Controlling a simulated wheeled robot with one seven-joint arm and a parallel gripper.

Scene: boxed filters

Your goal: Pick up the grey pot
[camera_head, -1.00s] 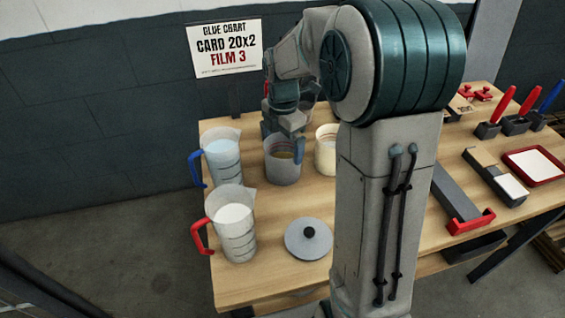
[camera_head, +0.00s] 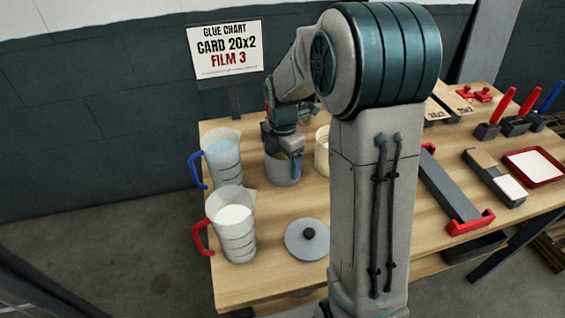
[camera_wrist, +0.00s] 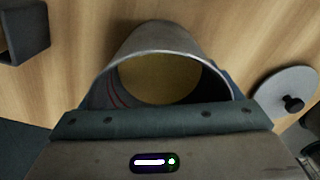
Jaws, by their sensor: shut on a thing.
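The grey pot (camera_head: 283,172) stands on the wooden table, between the blue-handled jug and a cream pot. In the wrist view the pot (camera_wrist: 165,38) is seen from above, open at the top, with a yellowish-brown inside and red lines on its inner wall. My gripper (camera_head: 284,152) is at the pot's rim and shut on it. The fingertips are hidden in the wrist view by the gripper body. I cannot tell whether the pot's base is clear of the table.
A blue-handled jug (camera_head: 222,158) and a red-handled jug (camera_head: 233,226) stand to the left. A grey lid (camera_head: 307,239) with a black knob lies in front. The cream pot (camera_head: 321,152) is close on the right, partly behind my arm. A sign (camera_head: 226,49) stands behind.

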